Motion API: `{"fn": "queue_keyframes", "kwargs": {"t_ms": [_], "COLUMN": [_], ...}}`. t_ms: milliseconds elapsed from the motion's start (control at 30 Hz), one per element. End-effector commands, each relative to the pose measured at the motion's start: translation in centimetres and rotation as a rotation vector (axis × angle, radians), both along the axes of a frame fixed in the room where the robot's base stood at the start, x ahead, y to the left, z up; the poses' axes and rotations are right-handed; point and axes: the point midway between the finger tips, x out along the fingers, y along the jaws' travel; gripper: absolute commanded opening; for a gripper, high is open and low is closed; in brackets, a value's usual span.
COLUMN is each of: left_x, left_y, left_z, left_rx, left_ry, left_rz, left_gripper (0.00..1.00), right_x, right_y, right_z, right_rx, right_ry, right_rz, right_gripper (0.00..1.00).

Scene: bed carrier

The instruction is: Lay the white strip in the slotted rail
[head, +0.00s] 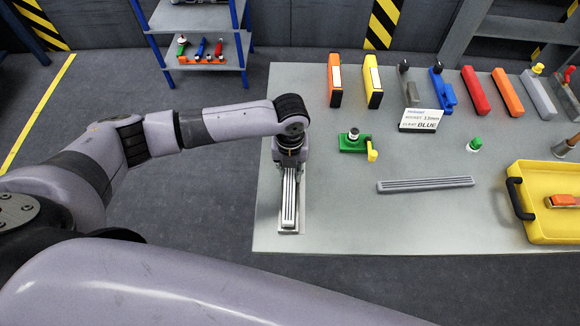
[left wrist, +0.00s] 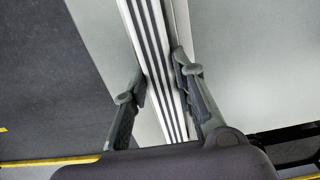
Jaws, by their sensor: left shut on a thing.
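The white strip (head: 289,195) with dark lengthwise grooves lies near the left edge of the grey table, pointing toward its front. My left gripper (head: 289,162) is over its far part. In the left wrist view, the gripper's fingers (left wrist: 160,92) stand on either side of the strip (left wrist: 150,50) and hold it. My right gripper is not in view.
A grey grooved bar (head: 425,184) lies on the table (head: 340,220) to the right. Several coloured pieces and a sign (head: 421,120) stand behind. A yellow tray (head: 548,228) is at the far right.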

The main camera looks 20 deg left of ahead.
Motion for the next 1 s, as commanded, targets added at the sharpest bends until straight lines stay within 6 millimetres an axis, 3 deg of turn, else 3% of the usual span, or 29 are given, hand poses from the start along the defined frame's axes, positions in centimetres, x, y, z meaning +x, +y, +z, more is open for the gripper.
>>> {"fn": "queue_keyframes", "kwargs": {"t_ms": [1000], "left_x": [0.02], "left_y": [0.02], "left_z": [-0.03], "left_rx": [0.000], "left_ry": [-0.001], "left_rz": [0.000], "left_gripper": [0.00], "right_x": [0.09], "right_y": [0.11], "right_z": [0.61], "right_rx": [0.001], "right_ry": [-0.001], "right_rz": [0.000], "right_gripper": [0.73]}}
